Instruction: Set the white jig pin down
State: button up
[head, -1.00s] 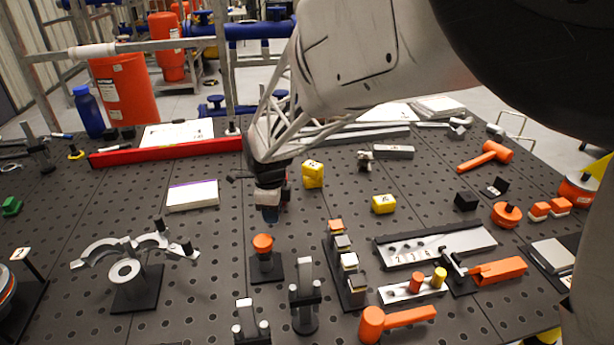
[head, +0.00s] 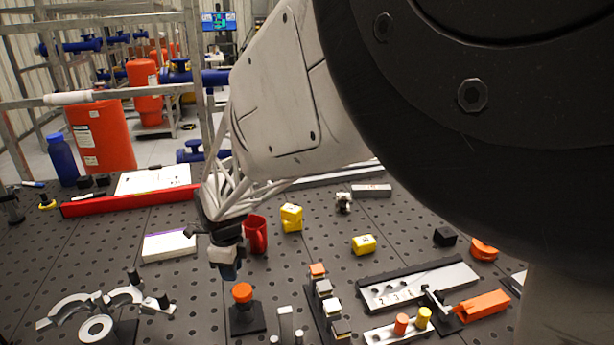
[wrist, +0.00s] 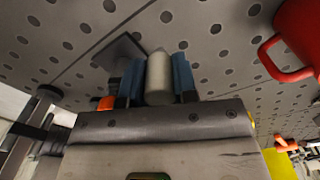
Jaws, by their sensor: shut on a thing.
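My gripper (head: 229,268) hangs over the perforated dark table (head: 285,262) in the head view, behind the orange-topped stand (head: 242,294). In the wrist view my gripper (wrist: 158,82) has its blue finger pads shut on the white jig pin (wrist: 159,72), one pad on each side. The pin is a pale rounded cylinder. I cannot make the pin out in the head view, where the fingers hide it. Whether its far end touches the table is not clear.
A red mug (head: 256,234) stands just right of my gripper and shows in the wrist view (wrist: 300,35). A white box (head: 169,247) lies to the left. A grey clamp fixture (head: 95,326) is at front left.

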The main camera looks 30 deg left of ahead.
jog(key=w+a, duration=0.2)
jog(key=a, duration=0.2)
jog(key=w+a+f, duration=0.1)
jog(key=w+a, duration=0.2)
jog(key=a, duration=0.1)
jog(key=w+a, duration=0.3)
jog(key=a, duration=0.2)
jog(key=shift+f, duration=0.3)
jog(key=shift+f, duration=0.1)
jog(key=shift+f, duration=1.65)
jog(key=shift+f, duration=0.1)
jog(key=o, duration=0.9)
jog(key=shift+f, duration=0.1)
notch_tip(320, 180, up, 12)
jog(key=shift+r, duration=0.2)
